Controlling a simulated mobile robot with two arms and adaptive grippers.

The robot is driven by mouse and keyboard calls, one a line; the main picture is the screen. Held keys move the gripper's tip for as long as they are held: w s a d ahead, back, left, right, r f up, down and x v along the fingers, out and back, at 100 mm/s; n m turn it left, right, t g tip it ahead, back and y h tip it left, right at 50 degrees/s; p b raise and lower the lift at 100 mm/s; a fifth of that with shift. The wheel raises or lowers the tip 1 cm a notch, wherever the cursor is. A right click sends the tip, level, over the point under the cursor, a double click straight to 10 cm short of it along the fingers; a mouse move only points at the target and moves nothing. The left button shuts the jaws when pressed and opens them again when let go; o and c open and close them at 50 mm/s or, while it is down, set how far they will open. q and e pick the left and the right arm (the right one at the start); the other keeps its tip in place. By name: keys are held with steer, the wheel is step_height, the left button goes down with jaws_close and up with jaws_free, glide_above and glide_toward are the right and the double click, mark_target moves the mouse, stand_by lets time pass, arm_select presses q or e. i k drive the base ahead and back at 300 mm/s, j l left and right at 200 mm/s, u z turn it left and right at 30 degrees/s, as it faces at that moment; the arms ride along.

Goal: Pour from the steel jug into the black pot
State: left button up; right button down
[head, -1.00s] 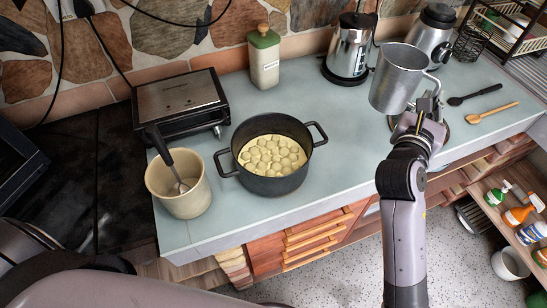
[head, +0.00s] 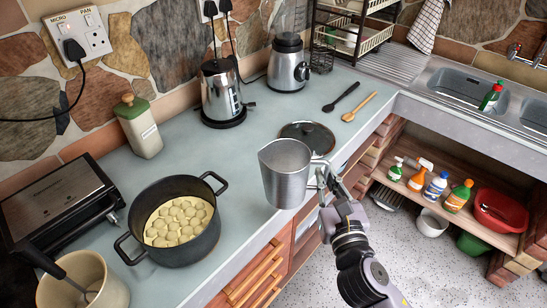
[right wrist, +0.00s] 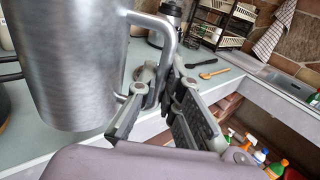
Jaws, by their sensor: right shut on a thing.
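The steel jug (head: 285,172) is roughly upright, to the right of the black pot and near the worktop's front edge in the head view. My right gripper (head: 326,180) is shut on its handle, on the jug's right side. The right wrist view shows the jug (right wrist: 68,65) close up, with the gripper fingers (right wrist: 158,90) at the handle. What the jug holds cannot be seen. The black pot (head: 190,247) stands open on the worktop, with several pale round pieces inside. My left gripper is not in view.
A dark round lid (head: 308,133) lies behind the jug. A kettle (head: 222,95), a blender (head: 288,65) and a green-topped canister (head: 138,127) stand along the back. A cream crock (head: 82,285) and a grill (head: 60,205) are left of the pot. Two spoons lie right.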

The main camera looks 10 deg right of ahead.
mark_target(177, 221)
steer(key=l+u, duration=0.1)
steer(key=l, duration=1.05)
steer(key=u, duration=1.15)
